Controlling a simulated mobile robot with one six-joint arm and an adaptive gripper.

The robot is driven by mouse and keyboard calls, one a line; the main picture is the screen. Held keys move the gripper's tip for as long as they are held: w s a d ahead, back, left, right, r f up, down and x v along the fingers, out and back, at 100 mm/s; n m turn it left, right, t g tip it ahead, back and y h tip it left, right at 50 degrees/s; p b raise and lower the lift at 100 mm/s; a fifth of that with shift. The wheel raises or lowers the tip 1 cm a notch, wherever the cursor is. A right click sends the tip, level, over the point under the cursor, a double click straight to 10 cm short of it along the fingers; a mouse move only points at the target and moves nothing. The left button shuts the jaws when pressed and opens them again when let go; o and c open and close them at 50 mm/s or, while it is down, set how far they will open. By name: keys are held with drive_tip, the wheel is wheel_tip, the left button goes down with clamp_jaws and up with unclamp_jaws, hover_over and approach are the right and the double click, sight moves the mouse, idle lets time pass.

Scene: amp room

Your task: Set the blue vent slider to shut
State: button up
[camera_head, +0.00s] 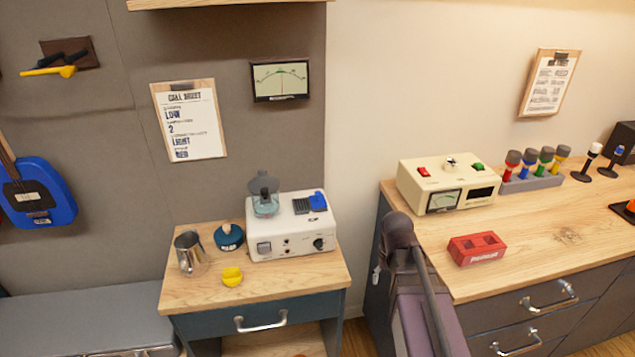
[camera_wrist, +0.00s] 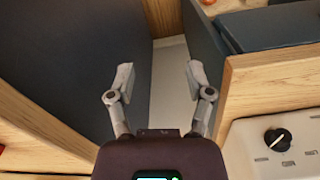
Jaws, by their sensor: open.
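The blue vent slider (camera_head: 318,201) sits on the top right of a white machine (camera_head: 290,245), beside a dark vent grille (camera_head: 301,205). The machine stands on the small wooden-topped cabinet (camera_head: 205,300). In the wrist view, a corner of the white machine (camera_wrist: 240,150) with its black knob (camera_wrist: 278,139) shows at the lower right; the slider is out of that view. My gripper (camera_wrist: 158,82) is open and empty, over the gap between two cabinets. In the head view my arm stands right of the machine, and the fingers are hard to make out.
A clear-domed part (camera_head: 264,195) stands on the machine's top left. A metal jug (camera_head: 188,252), a teal round item (camera_head: 230,237) and a yellow piece (camera_head: 232,277) are near it. The right counter holds a cream amplifier box (camera_head: 447,184) and a red block (camera_head: 477,248).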

drive_tip(key=w+a+r+n+p, duration=0.2)
drive_tip(key=w+a+r+p, duration=0.3)
drive_tip(key=w+r+p, duration=0.25)
drive_tip(key=w+a+r+n+p, duration=0.1)
drive_tip(key=w+a+r+p, duration=0.5)
drive_tip(key=r, duration=0.3)
wheel_tip(320, 180, up, 10)
drive_tip(key=n+p, duration=0.3)
drive_tip(key=p, duration=0.8)
hover_over(318, 192)
drive_tip(key=shift+f, duration=0.2)
drive_tip(key=shift+f, duration=0.15)
wheel_tip(318, 192, down, 14)
drive_tip(key=b, duration=1.3)
drive_tip(key=shift+r+b, duration=0.25)
drive_tip(key=shift+b, duration=0.1)
clamp_jaws()
